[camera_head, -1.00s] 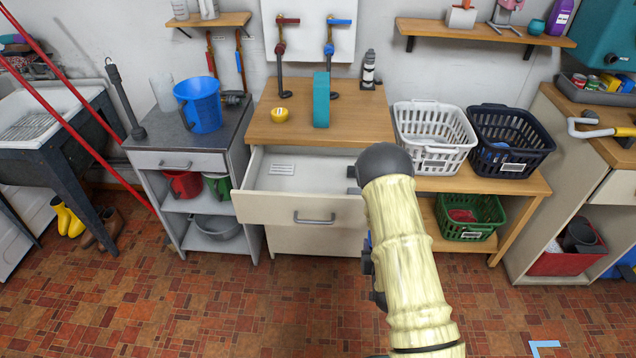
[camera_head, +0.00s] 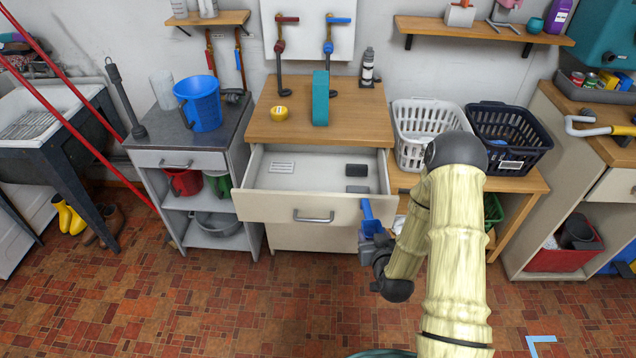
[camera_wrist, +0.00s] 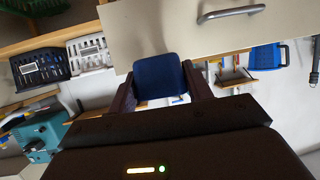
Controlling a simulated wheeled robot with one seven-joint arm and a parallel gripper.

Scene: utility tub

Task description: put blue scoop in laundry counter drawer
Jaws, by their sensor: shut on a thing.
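The blue scoop (camera_head: 369,217) is held upright at the right front corner of the laundry counter drawer (camera_head: 290,209). My gripper (camera_head: 373,240) is shut on the scoop just outside the drawer front; I cannot tell whether the scoop touches it. In the wrist view, the scoop (camera_wrist: 160,77) sits between the fingers of my gripper (camera_wrist: 163,92), with the drawer front (camera_wrist: 190,25) close by. The drawer is pulled open. Inside are a pale flat item (camera_head: 281,168) and two dark items (camera_head: 356,170) at the right. Part of the scoop is hidden by the gripper.
The wooden counter top (camera_head: 345,125) above the drawer holds a teal block (camera_head: 320,98) and a yellow round tin (camera_head: 280,115). White (camera_head: 428,120) and dark (camera_head: 508,135) baskets stand right. A grey cabinet (camera_head: 195,165) stands left. The drawer's middle is clear.

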